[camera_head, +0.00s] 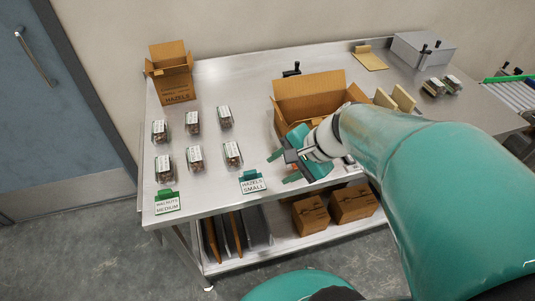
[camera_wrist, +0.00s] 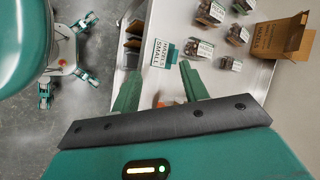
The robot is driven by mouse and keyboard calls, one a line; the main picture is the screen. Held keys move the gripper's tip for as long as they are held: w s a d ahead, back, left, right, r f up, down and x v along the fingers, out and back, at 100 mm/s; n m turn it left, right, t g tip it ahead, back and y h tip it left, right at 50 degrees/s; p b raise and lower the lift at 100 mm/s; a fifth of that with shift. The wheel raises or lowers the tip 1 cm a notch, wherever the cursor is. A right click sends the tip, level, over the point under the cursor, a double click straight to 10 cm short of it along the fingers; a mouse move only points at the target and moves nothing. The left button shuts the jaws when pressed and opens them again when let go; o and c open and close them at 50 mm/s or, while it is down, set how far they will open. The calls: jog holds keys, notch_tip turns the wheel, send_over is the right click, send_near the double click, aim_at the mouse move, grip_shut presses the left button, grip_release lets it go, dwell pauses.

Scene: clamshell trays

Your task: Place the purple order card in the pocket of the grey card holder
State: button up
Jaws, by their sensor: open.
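I cannot make out a purple order card or a grey card holder in either view. My gripper (camera_head: 283,167) is open, over the front edge of the steel table, just right of the "HAZELS SMALL" sign (camera_head: 253,182). In the wrist view my gripper (camera_wrist: 158,74) shows two green fingers spread apart with no card between them. The same "HAZELS SMALL" sign (camera_wrist: 162,54) appears just beyond the fingertips there. My arm and hand hide part of the table's front right, including what lies behind them.
Several filled clamshells (camera_head: 194,157) stand in two rows at left, behind a "WALNUTS MEDIUM" sign (camera_head: 167,203). An open carton (camera_head: 171,74) stands back left; a larger one (camera_head: 309,98) is behind my gripper. A grey box (camera_head: 421,49) is back right.

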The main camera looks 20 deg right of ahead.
jog(key=s+a+r+n+h, duration=0.5)
jog(key=r+n, duration=0.2)
jog(key=n, duration=0.6)
jog(key=shift+r+t, duration=0.3)
jog(key=shift+d, duration=0.2)
